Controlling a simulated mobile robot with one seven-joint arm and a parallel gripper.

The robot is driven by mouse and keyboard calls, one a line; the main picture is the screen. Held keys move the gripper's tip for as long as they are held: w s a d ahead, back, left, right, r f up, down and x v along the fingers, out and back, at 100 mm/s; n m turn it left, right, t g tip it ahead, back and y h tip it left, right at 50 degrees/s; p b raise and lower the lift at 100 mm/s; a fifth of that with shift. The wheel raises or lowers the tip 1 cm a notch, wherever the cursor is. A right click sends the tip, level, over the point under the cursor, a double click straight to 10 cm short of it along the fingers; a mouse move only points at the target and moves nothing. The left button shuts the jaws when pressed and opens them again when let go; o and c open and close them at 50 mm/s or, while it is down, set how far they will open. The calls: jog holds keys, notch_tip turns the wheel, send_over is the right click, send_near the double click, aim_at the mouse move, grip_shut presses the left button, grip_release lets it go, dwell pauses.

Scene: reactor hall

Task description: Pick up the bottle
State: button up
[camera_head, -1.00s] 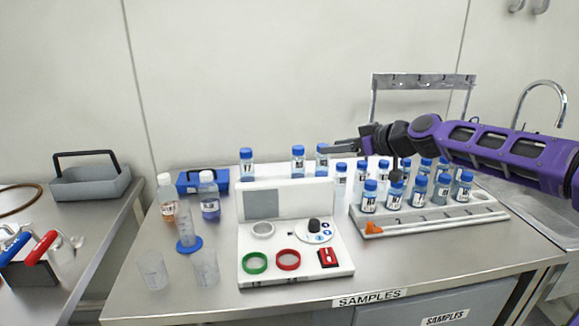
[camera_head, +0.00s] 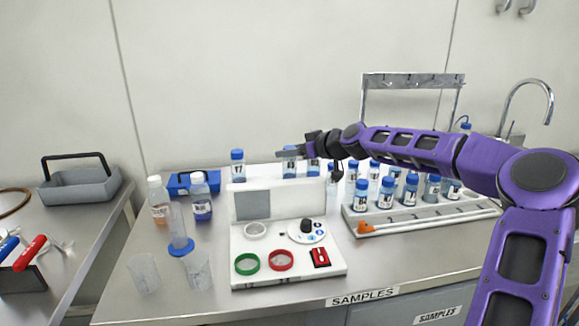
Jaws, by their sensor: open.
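The task does not say which bottle is meant. Three small blue-capped bottles stand behind the white device: a left one (camera_head: 237,167), a middle one (camera_head: 289,169) and a right one (camera_head: 313,169). My gripper (camera_head: 287,153) reaches in from the right, and its open fingers overlap the upper part of the middle bottle in the picture. I cannot tell whether they touch it or are around it. Several more blue-capped bottles (camera_head: 386,194) stand in and behind the white rack at right. Two larger white-capped bottles, one orange (camera_head: 158,201) and one blue (camera_head: 201,198), stand at left.
The white device (camera_head: 255,283) with coloured rings stands in front of the three bottles. Clear beakers (camera_head: 144,274) and a blue-based cylinder (camera_head: 178,228) are at left. The white rack (camera_head: 420,222) and a metal frame (camera_head: 410,80) are at right, beside the sink. The bench front is clear at centre right.

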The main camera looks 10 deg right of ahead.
jog(key=x, duration=0.3)
jog(key=shift+w+a, duration=0.15)
jog(key=shift+a, duration=0.05)
grip_shut()
